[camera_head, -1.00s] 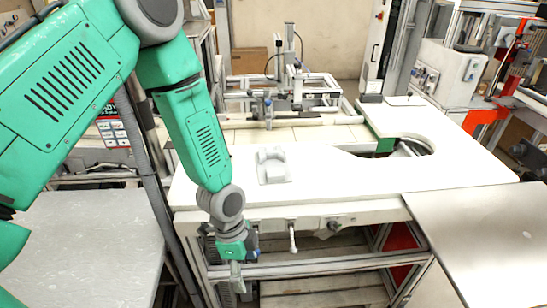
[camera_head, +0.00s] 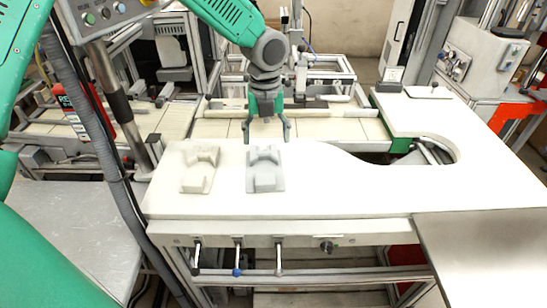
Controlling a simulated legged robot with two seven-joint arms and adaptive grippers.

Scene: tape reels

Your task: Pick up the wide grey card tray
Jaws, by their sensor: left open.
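A light grey moulded piece (camera_head: 265,178) with raised blocks lies on the white table; it is the grey tray-like thing in view. A paler, off-white piece of similar shape (camera_head: 197,178) lies to its left, a little apart. My left gripper (camera_head: 267,138) is at the far edge of the grey piece, its two fingers spread wide and pointing down, with nothing between them. I cannot tell how high its tips are above the table. My right gripper is not in view.
The white table (camera_head: 330,195) is clear to the right of the grey piece, up to a curved cut-out (camera_head: 430,152). A metal plate (camera_head: 485,250) adjoins at the front right. A control panel on a post (camera_head: 118,110) stands at the left. Rails and equipment stand behind.

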